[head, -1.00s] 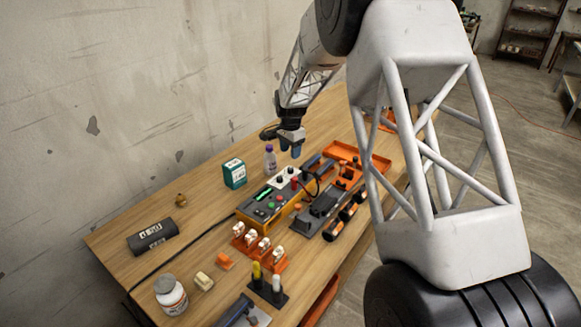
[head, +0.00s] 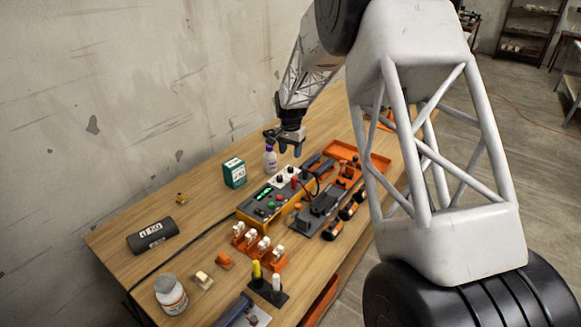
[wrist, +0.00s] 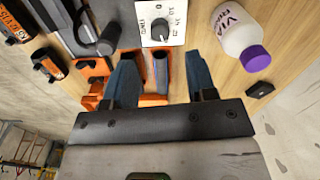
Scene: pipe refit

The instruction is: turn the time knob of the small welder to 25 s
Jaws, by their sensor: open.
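A white dial panel with a dark knob (wrist: 160,30) and printed numbers sits at the top of the wrist view, beyond my fingertips. In the head view, a white panel with dark knobs (head: 285,176) adjoins a yellow-sided unit (head: 265,203) with a green display. I cannot tell for certain which knob is the welder's time knob, and its exact setting is too small to read. My gripper (head: 290,150) is above the far end of these units. Its two blue fingers (wrist: 161,75) are apart and empty, clear of the knob.
A purple-capped bottle (head: 270,160) stands close beside my gripper and also shows in the wrist view (wrist: 238,38). A green-and-white box (head: 234,173) stands left of it. Orange trays (head: 372,161) and tools crowd the right. The table's left half has bare room.

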